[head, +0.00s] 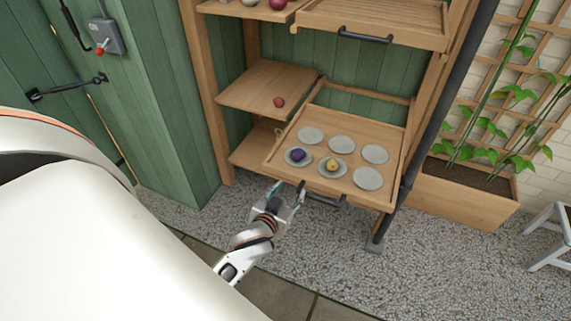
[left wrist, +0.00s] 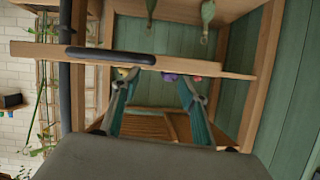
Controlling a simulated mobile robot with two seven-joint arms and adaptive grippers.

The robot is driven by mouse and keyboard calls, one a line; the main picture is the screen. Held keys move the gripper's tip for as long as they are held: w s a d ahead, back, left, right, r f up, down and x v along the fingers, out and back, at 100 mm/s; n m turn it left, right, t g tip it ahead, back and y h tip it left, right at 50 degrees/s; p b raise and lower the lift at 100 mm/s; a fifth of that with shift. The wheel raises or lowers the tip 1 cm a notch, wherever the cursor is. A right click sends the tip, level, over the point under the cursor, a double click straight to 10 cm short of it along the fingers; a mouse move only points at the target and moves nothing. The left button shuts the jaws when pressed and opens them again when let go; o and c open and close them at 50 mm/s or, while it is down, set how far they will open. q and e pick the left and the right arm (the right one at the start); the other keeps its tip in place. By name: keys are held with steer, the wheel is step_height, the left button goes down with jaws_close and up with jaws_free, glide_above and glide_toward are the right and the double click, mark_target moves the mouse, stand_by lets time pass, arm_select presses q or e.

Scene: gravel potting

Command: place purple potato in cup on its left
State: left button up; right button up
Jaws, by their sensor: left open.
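A dark purple potato (head: 298,155) lies on the front left one of several round grey shallow dishes in a pulled-out wooden tray (head: 268,163). A yellow potato (head: 332,164) lies on the front middle dish (head: 322,171). The front right dish (head: 368,179) and the back dishes (head: 341,143) are empty. I see no deeper cup. My left gripper (head: 288,189) is open and empty, just outside the tray's front edge, below and in front of the purple potato. In the left wrist view, bits of the purple potato (left wrist: 169,77) and yellow potato (left wrist: 122,73) show past the tray's front board. My right gripper is out of view.
A dark handle (head: 324,199) sticks out from the tray front, right of my left gripper. A small red item (head: 279,101) lies on the side shelf (head: 262,84). Another drawer (head: 372,24) hangs above. A planter (head: 463,199) stands right. Gravel floor in front is clear.

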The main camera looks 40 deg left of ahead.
arm_select(q)
steer(key=s+d+f+m+g+h, duration=0.1)
steer(key=s+d+f+m+h, duration=0.2)
steer(key=s+d, duration=0.3)
steer(key=s+d+f+m+g+h, duration=0.1)
steer(key=s+d+f+m+h, duration=0.2)
steer(key=s, duration=1)
steer(key=d+f, duration=0.1)
steer(key=d, duration=0.2)
steer(key=shift+s+d+f+m+g, duration=0.2)
steer(key=shift+d+m+g, duration=0.1)
steer(key=shift+d+m, duration=0.1)
steer(key=shift+s+d+r+p, duration=0.1)
steer(key=shift+d+r+p, duration=0.1)
steer(key=shift+r+p, duration=0.7)
steer(key=shift+d+r+p, duration=0.2)
steer(key=shift+r+p, duration=0.4)
steer(key=shift+p, duration=0.55)
steer(key=shift+s+d+r+p, duration=0.1)
steer(key=shift+d+r+p, duration=0.1)
steer(key=shift+r+p, duration=0.7)
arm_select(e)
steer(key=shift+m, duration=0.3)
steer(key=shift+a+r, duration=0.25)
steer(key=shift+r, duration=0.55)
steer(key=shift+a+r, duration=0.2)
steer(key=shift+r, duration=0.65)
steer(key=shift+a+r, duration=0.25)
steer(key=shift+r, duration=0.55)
